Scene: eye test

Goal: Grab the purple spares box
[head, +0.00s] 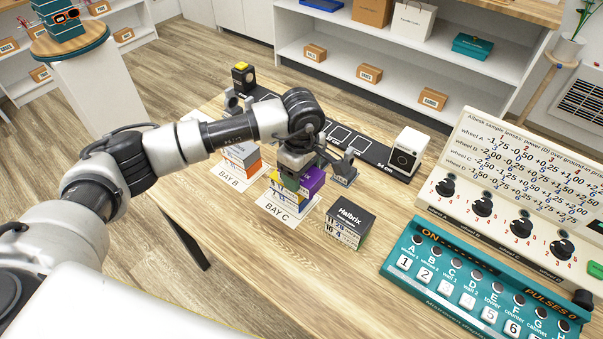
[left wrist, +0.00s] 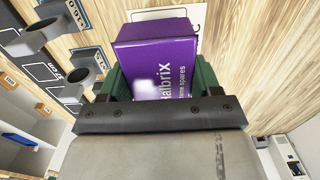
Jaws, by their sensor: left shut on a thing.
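The purple spares box (head: 314,181) is at the top of the stack at Bay C in the head view, partly hidden by my gripper. My left gripper (head: 302,180) comes down on it from above and is shut on it. In the left wrist view the purple box (left wrist: 160,60), with white "Halbrix" and "spares" lettering, sits between the two green fingers of my left gripper (left wrist: 160,82). I cannot tell whether the box still touches the boxes below. My right gripper is not in view.
Yellow-banded and blue-banded boxes (head: 284,200) stand below at the Bay C card (head: 277,212). An orange-and-white stack (head: 240,160) is on Bay B. A dark Halbrix box (head: 350,226) stands to the right. A teal switch panel (head: 470,290) fills the lower right.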

